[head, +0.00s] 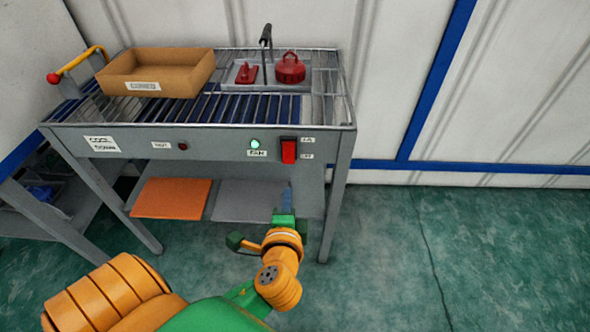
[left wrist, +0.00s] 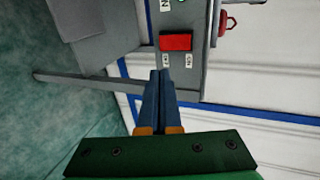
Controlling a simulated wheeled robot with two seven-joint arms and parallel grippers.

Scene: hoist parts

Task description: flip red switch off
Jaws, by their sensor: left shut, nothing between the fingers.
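The red switch (head: 289,151) is on the front panel of the grey bench, at its right end, with small labels beside it. In the left wrist view the red switch (left wrist: 176,42) shows ahead of the fingertips. My left gripper (head: 286,190) is below the switch in the head view, in front of the lower shelf. Its blue fingers (left wrist: 160,75) are together with nothing between them, and look apart from the switch. A green lamp (head: 255,143) glows above the FAN label. My right gripper is not in view.
The bench (head: 215,140) has a slatted top with a cardboard box (head: 157,73), a tray with red parts (head: 290,68) and a black hook (head: 265,38). An orange mat (head: 171,198) lies on the lower shelf. The floor (head: 480,250) to the right is clear.

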